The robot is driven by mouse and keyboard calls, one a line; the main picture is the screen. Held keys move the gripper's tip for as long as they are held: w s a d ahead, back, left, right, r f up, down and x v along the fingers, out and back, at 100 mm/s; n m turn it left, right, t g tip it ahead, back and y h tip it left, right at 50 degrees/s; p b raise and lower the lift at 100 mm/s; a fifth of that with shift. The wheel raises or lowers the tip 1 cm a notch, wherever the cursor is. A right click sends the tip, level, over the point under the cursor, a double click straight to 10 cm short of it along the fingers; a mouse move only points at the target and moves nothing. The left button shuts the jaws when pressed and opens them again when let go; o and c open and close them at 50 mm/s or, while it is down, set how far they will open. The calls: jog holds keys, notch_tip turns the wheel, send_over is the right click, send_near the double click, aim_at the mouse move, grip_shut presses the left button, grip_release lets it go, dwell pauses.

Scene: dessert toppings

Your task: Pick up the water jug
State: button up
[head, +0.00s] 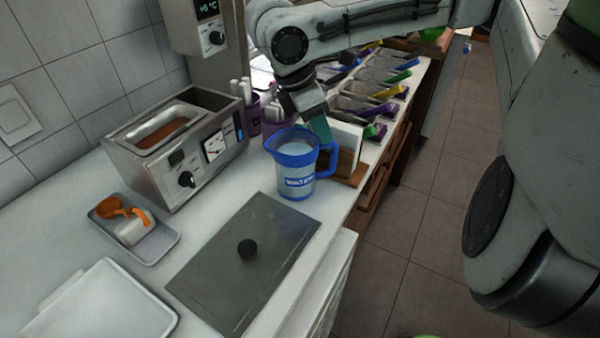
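The water jug (292,178) stands upright on the white counter. It is clear with a blue rim, a blue handle on its right side and a blue label band reading "WATER". My gripper (321,130) hangs just above and behind the jug's handle, at the right side of the rim. One greenish finger pad shows near the top of the handle. The other finger is hidden, so I cannot tell how far the gripper is open or whether it touches the handle.
A small tray (165,241) holds an orange-handled item. Colourful-handled utensils (385,92) fill the counter behind. The counter edge drops off at right.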

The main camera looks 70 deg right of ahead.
jog(key=shift+b+x, duration=0.4)
jog(key=shift+x, duration=2.3)
jog(key=shift+s+r, duration=0.1)
jog(key=shift+s, duration=0.05)
jog(key=shift+c, duration=0.4)
grip_shut()
jog(key=shift+r, duration=0.1)
